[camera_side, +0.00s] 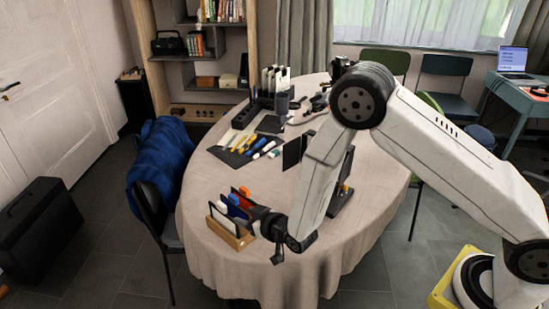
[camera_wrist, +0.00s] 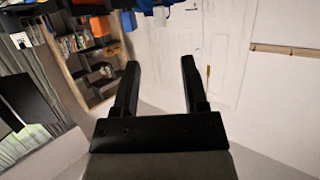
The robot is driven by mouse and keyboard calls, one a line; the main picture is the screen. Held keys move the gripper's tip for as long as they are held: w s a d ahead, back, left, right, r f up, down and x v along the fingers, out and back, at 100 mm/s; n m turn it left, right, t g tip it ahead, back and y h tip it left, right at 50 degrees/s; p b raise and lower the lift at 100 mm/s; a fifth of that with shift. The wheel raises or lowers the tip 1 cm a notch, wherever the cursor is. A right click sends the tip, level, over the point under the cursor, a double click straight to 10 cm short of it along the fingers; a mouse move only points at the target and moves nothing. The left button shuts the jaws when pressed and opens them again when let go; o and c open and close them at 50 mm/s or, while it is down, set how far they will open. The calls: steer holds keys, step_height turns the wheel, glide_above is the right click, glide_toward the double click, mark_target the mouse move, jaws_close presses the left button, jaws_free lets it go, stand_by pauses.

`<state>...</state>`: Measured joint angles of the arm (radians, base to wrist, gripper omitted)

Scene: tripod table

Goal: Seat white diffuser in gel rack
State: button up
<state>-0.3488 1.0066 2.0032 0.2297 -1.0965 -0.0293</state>
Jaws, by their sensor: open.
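The gel rack (camera_side: 237,240) is a light wooden base near the front left edge of the table in the side view. Upright panels stand in it, with orange, blue and white tops. The white piece (camera_side: 221,207) at its near left end looks like the white diffuser; how deep it sits is too small to tell. My gripper (camera_side: 259,220) is beside the rack's right side and partly hides it. In the wrist view my gripper (camera_wrist: 160,66) is open, with nothing between its fingers. Small white and blue shapes cross the top edge there; I cannot tell what they are.
The round table (camera_side: 210,188) has a beige cloth. Several markers or tools (camera_side: 262,147) lie on a dark mat behind the rack. A dark upright panel on a stand (camera_side: 342,195) is right of my gripper. A chair with a blue jacket (camera_side: 160,160) stands left.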

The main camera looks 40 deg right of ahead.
steer(key=shift+r, duration=0.1)
stand_by(0.5)
steer(key=s+d+r+g, duration=0.3)
steer(key=s+d+r, duration=0.1)
steer(key=s, duration=0.3)
steer(key=s+d+r+m+g+h, duration=0.1)
steer(key=s+d+r+g, duration=0.3)
steer(key=s, duration=0.3)
steer(key=s+d+r+g+h, duration=0.1)
steer(key=s+d+r+g, duration=0.3)
steer(key=s+d, duration=0.2)
steer(key=shift+s+d, duration=0.2)
steer(key=shift+s, duration=0.75)
